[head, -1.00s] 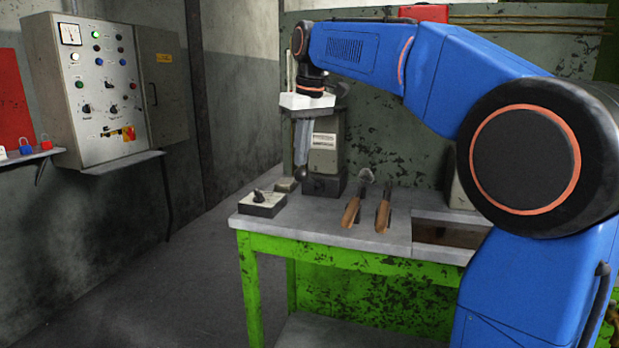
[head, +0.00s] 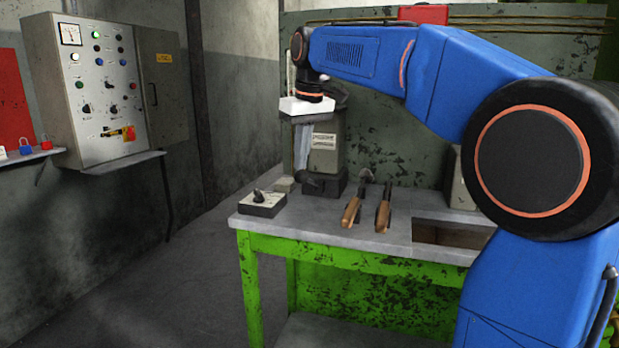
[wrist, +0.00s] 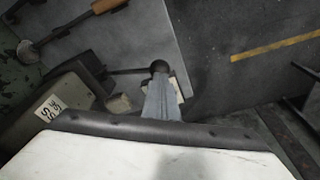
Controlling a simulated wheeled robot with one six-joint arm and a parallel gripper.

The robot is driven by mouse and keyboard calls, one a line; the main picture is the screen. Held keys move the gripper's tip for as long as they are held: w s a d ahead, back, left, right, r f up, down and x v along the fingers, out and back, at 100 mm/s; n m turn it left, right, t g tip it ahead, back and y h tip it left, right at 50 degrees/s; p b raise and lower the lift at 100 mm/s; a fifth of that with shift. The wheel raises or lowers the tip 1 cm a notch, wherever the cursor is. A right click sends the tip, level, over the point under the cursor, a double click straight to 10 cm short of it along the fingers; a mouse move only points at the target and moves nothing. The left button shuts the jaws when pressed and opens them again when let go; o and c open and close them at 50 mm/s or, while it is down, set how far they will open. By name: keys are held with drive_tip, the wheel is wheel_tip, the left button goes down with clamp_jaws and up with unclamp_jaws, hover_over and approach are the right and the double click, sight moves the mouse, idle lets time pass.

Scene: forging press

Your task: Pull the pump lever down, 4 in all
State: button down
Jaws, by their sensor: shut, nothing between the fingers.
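The pump (head: 326,150), a grey-green column with a pale label and dark base, stands on the back left of the bench. Its dark lever ends in a round black knob (head: 309,183) low beside the pump. In the wrist view the lever's rod (wrist: 128,71) runs from the pump to the knob (wrist: 159,66). My gripper (head: 301,166) points straight down, shut and empty, with its tips over the knob. It also shows in the wrist view (wrist: 160,84), its tips right at the knob. I cannot tell if they touch.
A small switch box (head: 262,204) sits on the bench's (head: 340,232) left corner. Two wooden-handled tools (head: 352,211) (head: 383,208) lie right of it, beside an opening (head: 450,234) in the benchtop. A control cabinet (head: 95,85) hangs on the left wall. Floor left of the bench is clear.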

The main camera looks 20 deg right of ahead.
sight(300, 179)
drive_tip(key=shift+s+a+f, duration=0.15)
drive_tip(key=shift+s+f, duration=0.05)
drive_tip(key=shift+f, duration=0.9)
drive_tip(key=shift+s+a+f, duration=0.1)
drive_tip(key=shift+s+f, duration=0.1)
drive_tip(key=shift+f, duration=0.95)
drive_tip(key=shift+s+a+f, duration=0.15)
drive_tip(key=shift+s+f, duration=0.05)
drive_tip(key=shift+f, duration=0.9)
drive_tip(key=shift+w+d+r, duration=0.15)
drive_tip(key=shift+w+r, duration=0.1)
drive_tip(key=shift+r, duration=1.1)
drive_tip(key=shift+w+d+r, duration=0.2)
drive_tip(key=shift+w+r, duration=0.05)
drive_tip(key=shift+r, duration=1.15)
drive_tip(key=shift+w+d+r, duration=0.15)
drive_tip(key=shift+w+r, duration=0.1)
drive_tip(key=shift+r, duration=1.1)
drive_tip(key=shift+s, duration=0.1)
